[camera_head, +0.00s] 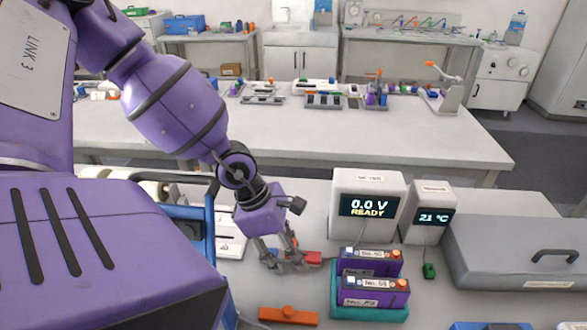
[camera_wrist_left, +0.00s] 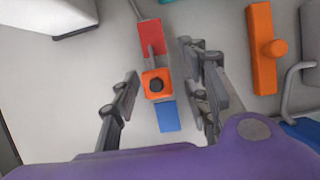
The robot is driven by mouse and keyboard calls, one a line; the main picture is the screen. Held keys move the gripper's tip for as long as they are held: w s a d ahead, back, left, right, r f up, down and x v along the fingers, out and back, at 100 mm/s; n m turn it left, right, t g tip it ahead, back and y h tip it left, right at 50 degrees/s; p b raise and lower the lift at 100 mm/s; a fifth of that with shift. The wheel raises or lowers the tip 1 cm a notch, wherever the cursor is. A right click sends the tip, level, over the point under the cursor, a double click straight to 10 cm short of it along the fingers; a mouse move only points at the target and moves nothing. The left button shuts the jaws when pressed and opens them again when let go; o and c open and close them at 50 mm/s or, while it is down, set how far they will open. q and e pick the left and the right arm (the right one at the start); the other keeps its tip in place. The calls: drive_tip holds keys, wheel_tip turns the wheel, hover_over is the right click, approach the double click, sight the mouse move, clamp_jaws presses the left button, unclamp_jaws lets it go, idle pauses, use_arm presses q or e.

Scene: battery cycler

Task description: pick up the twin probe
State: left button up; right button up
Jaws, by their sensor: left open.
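The twin probe (camera_wrist_left: 157,83) looks like a red block and a blue block joined by an orange middle with a black knob. It lies on the bench. My left gripper (camera_head: 283,266) is open and points down at it. In the left wrist view the two fingers stand on either side of the orange middle, with a visible gap on the left; the right finger is very close to it, and I cannot tell whether it touches. In the head view the red end (camera_head: 313,258) shows to the right of the fingers, which hide much of the rest. My right gripper is not in view.
An orange bar with a knob (camera_head: 288,316) lies nearer on the bench. A teal tray (camera_head: 370,314) with purple battery blocks (camera_head: 376,290) stands to the right. Behind are a meter reading 0.0 V READY (camera_head: 367,186) and a thermometer box (camera_head: 430,190). A grey lidded box (camera_head: 500,268) is far right.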

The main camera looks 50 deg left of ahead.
use_arm(q)
drive_tip(key=shift+r, duration=0.15)
drive_tip(key=shift+c, duration=0.5)
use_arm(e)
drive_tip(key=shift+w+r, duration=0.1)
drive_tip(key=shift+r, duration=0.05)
use_arm(q)
clamp_jaws()
drive_tip(key=shift+r, duration=0.1)
drive_tip(key=r+p, duration=0.1)
drive_tip(key=r, duration=0.2)
drive_tip(key=r+p, duration=0.2)
drive_tip(key=r, duration=0.2)
drive_tip(key=shift+w+r, duration=0.2)
drive_tip(key=shift+r, duration=0.05)
wheel_tip(320, 180, up, 10)
drive_tip(key=p, duration=0.3)
drive_tip(key=shift+s+r, duration=0.15)
drive_tip(key=shift+s, duration=0.05)
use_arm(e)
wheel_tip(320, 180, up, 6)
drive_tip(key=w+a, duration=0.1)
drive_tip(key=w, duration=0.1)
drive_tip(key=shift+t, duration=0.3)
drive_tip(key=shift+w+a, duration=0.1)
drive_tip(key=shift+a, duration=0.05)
